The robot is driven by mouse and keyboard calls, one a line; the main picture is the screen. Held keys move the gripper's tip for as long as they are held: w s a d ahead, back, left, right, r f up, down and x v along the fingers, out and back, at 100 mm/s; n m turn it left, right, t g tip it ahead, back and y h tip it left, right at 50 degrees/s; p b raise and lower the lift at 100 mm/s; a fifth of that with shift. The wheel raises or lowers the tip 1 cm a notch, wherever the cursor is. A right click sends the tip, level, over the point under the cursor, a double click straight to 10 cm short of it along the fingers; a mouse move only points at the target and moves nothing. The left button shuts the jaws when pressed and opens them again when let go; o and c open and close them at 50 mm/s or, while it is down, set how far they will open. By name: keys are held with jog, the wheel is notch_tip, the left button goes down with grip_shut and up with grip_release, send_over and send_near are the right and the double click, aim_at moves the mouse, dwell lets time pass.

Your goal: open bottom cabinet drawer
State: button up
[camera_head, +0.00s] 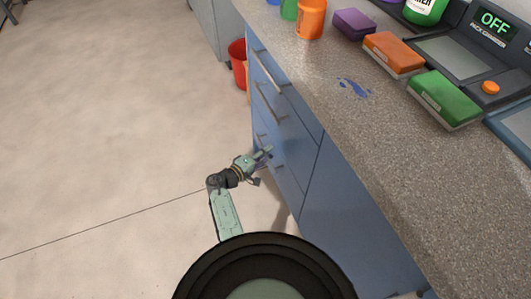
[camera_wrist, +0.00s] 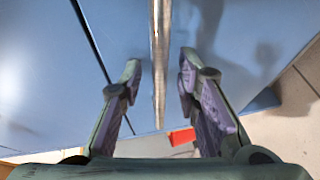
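The blue cabinet (camera_head: 345,215) stands under the counter, and its drawer fronts with metal bar handles face left in the head view. My gripper (camera_head: 264,156) is low beside the drawer fronts, near the lowest visible handle. In the wrist view a metal bar handle (camera_wrist: 159,50) runs between the two fingers of my gripper (camera_wrist: 160,75), with a gap on both sides. The fingers are open and do not visibly touch the bar. The blue drawer front (camera_wrist: 225,35) behind the bar appears closed. The head view does not clearly show which handle this is.
A red bin (camera_head: 238,68) stands on the floor beyond the cabinet, and a red object (camera_wrist: 182,136) shows in the wrist view. The speckled counter (camera_head: 400,150) holds sponge-like blocks, an orange cup (camera_head: 311,18) and a scale reading OFF. The floor (camera_head: 100,130) left of the cabinet is clear.

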jog(key=shift+c, duration=0.4)
grip_shut()
dwell(0.5)
